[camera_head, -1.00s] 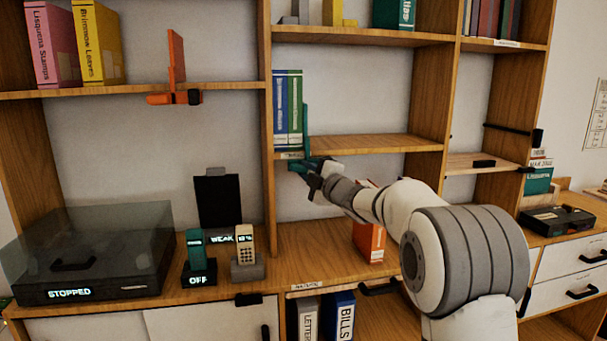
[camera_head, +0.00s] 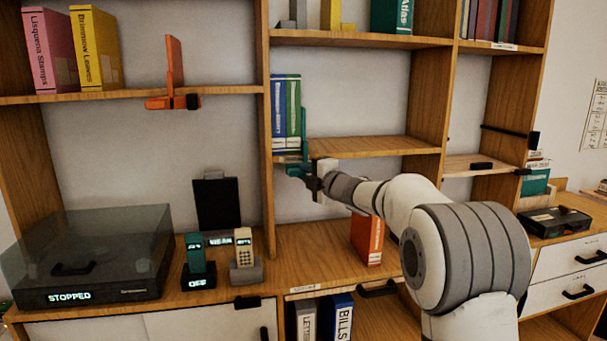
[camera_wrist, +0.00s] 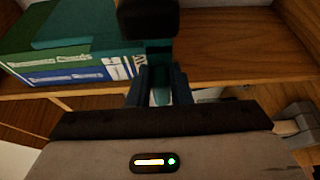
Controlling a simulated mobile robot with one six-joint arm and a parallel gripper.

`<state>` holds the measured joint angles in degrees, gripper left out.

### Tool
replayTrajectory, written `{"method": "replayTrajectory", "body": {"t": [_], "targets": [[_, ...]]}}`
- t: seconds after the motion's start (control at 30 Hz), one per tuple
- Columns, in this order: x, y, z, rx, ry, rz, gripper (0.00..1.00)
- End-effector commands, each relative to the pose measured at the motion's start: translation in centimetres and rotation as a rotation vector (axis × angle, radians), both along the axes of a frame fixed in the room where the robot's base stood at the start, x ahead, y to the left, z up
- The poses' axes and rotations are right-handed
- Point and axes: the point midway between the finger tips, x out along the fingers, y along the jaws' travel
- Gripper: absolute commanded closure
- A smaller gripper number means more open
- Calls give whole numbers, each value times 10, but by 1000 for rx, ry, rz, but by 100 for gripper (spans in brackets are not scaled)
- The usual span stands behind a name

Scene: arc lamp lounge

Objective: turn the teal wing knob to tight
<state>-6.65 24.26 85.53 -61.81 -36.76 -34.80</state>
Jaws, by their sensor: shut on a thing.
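The teal bookend clamp (camera_head: 304,146) stands at the front edge of the middle shelf, beside the blue and green binders. Its teal wing knob (camera_head: 296,170) is just under the shelf edge. My gripper (camera_head: 308,176) reaches it from the right. In the wrist view a teal piece of the knob (camera_wrist: 160,96) lies between my two fingers, which are shut on it. The fingers hide much of the knob, so I cannot read its angle or any tight mark.
The blue and green binders (camera_head: 286,110) stand close to the clamp. An orange clamp (camera_head: 174,85) sits on the left shelf. Below are an orange binder (camera_head: 367,240), two handsets and a turntable (camera_head: 90,255) showing STOPPED. The shelf right of the clamp is clear.

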Motion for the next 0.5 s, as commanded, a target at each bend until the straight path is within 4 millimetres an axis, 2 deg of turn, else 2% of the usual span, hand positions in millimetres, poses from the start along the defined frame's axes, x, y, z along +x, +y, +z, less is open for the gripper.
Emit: {"method": "replayTrajectory", "body": {"t": [0.07,0.1,0.3,0.37,0.5], "targets": [[0,1,-3,-4,3,2,100],[0,1,-3,-4,3,2,80],[0,1,-2,-2,2,2,64],[0,1,-2,-1,2,2,60],[0,1,-1,-1,1,2,60]]}}
